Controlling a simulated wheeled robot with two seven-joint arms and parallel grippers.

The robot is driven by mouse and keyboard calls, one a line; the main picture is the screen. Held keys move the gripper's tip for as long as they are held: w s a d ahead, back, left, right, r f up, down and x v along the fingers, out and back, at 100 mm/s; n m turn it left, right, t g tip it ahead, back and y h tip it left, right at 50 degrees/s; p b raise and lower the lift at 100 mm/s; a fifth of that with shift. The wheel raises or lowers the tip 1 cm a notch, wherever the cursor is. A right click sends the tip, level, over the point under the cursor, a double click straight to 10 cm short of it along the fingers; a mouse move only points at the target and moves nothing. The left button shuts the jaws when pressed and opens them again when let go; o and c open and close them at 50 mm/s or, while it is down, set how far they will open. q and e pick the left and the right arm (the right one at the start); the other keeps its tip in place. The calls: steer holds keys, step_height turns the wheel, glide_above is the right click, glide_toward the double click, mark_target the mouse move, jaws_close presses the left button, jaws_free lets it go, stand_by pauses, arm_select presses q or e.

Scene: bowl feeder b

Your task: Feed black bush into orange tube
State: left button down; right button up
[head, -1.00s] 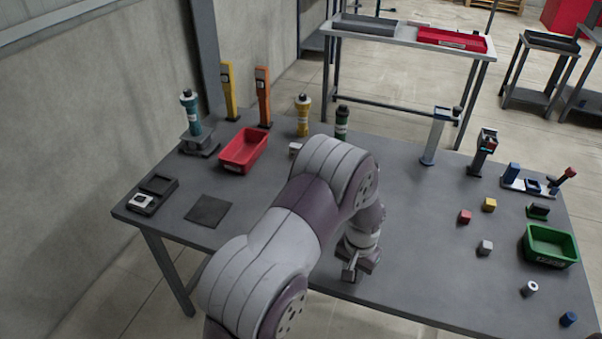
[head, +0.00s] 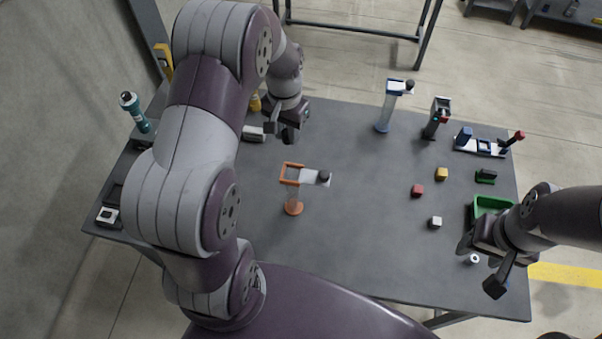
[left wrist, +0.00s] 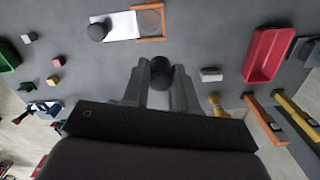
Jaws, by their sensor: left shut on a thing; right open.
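The orange tube (head: 293,190) stands upright mid-table, with a square orange rim on top, an orange foot and a pale slide plate with a black knob (head: 324,176) to its right. In the left wrist view the orange rim (left wrist: 151,37) is at the top, apart from my fingers. My left gripper (head: 286,126) is behind the tube, towards the table's back edge. It is shut on the black bush, a dark round piece (left wrist: 161,76) between its fingertips. My right gripper (head: 480,267) is open at the right, near a small light ring (head: 474,259) on the table.
A blue tower (head: 386,112) and a dark post (head: 436,120) stand at the back right. Small red (head: 417,190), yellow (head: 441,174) and white (head: 436,222) blocks lie left of a green bin (head: 490,205). A red bin (left wrist: 268,55) shows in the left wrist view.

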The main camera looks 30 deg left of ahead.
arm_select(q)
steer(key=f+b, duration=0.1)
steer(key=s+f+b, duration=0.1)
steer(key=f+b, duration=0.1)
steer(key=s+f+b, duration=0.1)
steer(key=f, duration=0.1)
steer(key=shift+s+d, duration=0.1)
steer(key=shift+s, duration=0.05)
steer(key=c, duration=0.9)
jaws_free()
steer(key=shift+s+d+r, duration=0.1)
steer(key=shift+s+r, duration=0.1)
steer(key=shift+c, duration=0.2)
steer(key=shift+o, duration=0.7)
steer(key=shift+s+r, duration=0.1)
steer(key=shift+s, duration=0.15)
steer(key=shift+w, duration=0.4)
arm_select(e)
steer(key=s+f+b, duration=0.3)
steer(key=f, duration=0.3)
arm_select(q)
step_height(320, 180, up, 13)
steer(key=p, duration=0.4)
steer(key=shift+s+f, duration=0.2)
arm_select(e)
step_height(320, 180, up, 4)
steer(key=shift+w+d+f, duration=0.1)
steer(key=shift+d+f, duration=0.05)
steer(key=shift+f, duration=0.05)
